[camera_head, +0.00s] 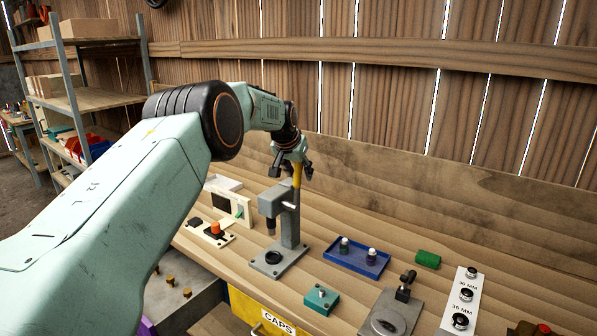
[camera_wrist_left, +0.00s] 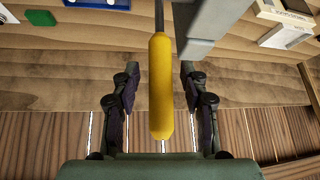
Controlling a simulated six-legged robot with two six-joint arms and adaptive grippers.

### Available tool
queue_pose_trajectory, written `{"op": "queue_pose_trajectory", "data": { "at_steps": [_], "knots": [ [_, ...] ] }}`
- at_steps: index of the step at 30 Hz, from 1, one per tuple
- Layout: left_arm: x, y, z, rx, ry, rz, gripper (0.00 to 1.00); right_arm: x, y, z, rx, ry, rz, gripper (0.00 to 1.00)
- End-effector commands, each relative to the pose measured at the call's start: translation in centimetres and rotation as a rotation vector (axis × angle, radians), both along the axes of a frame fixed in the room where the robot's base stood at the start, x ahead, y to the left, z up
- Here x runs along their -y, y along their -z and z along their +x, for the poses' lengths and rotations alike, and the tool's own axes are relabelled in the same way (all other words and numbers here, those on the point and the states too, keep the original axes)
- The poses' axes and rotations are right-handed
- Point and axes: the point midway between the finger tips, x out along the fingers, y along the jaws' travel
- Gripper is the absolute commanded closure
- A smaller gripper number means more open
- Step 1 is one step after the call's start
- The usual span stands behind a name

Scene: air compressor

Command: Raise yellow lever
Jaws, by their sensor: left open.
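The yellow lever (camera_head: 297,174) stands up at the top of a grey press (camera_head: 290,225) on the wooden bench. My left gripper (camera_head: 292,168) is at the lever, its fingers pointing down around it. In the left wrist view the yellow lever grip (camera_wrist_left: 161,85) lies between the two fingers of my left gripper (camera_wrist_left: 160,90). The fingers are open, with a clear gap on both sides of the grip. The lever's thin metal rod (camera_wrist_left: 159,15) runs up out of the picture there. My right gripper is not in view.
The plank wall (camera_head: 400,95) rises behind the bench.

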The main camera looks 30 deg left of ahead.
Motion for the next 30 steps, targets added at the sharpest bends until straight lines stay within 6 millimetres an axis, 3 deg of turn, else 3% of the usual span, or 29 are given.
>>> {"op": "queue_pose_trajectory", "data": {
  "at_steps": [11, 30],
  "knots": [
    [0.1, -0.6, -0.3, 0.0, 0.0, 0.0, 0.55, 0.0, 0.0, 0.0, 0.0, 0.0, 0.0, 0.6],
    [1.2, -8.3, -5.3, 0.001, 0.0, -0.002, 0.55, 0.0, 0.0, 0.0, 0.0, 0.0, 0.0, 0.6]
  ]
}}
